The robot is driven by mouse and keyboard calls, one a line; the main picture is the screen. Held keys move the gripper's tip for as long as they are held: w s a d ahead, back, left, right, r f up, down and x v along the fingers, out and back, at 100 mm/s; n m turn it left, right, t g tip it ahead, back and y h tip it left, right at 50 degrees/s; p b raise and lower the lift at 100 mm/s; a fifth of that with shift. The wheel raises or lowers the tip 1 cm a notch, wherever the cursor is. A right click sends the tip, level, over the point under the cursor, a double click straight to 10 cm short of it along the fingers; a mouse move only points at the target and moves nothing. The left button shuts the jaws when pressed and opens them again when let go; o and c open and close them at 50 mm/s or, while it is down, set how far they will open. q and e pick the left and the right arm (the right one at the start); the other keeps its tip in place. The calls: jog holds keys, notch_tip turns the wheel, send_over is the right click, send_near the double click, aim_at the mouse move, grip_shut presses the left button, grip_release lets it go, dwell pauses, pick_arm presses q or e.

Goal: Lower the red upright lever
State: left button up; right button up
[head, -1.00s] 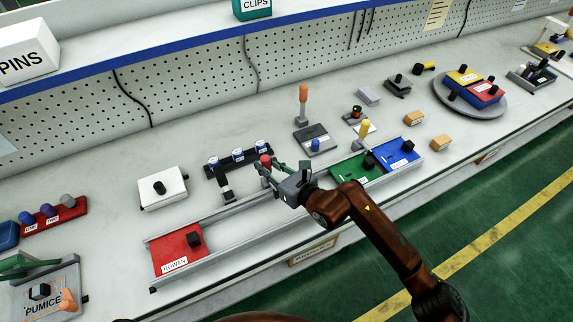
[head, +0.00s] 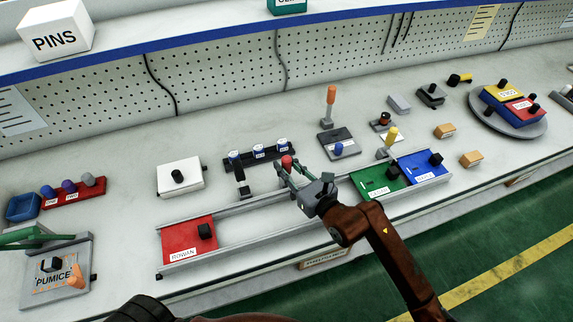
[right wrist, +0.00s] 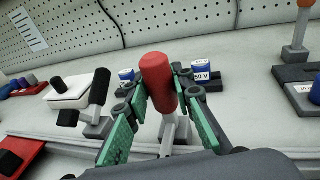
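The red lever (head: 287,162) stands upright behind the rail track, with a rounded red grip; in the right wrist view its grip (right wrist: 158,80) is close up on a pale shaft. My right gripper (head: 292,174) is at the lever. Its two green-padded fingers (right wrist: 160,98) stand apart on either side of the red grip, which is between them. The fingers look open; I cannot tell whether either one touches the grip. The foot of the lever is partly hidden by the gripper.
A black-gripped lever (head: 239,173) stands just left of the red one. Behind is a black rack (head: 270,159) with blue-capped parts. The rail track (head: 265,205) in front holds red, green (head: 380,181) and blue (head: 420,166) carriers. A yellow lever (head: 391,138) stands to the right.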

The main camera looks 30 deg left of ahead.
jog(key=o, duration=0.4)
jog(key=shift+c, duration=0.2)
jog(key=shift+d, duration=0.15)
jog(key=v, duration=1.1)
jog(key=shift+d, duration=0.35)
jog(key=shift+s, duration=0.15)
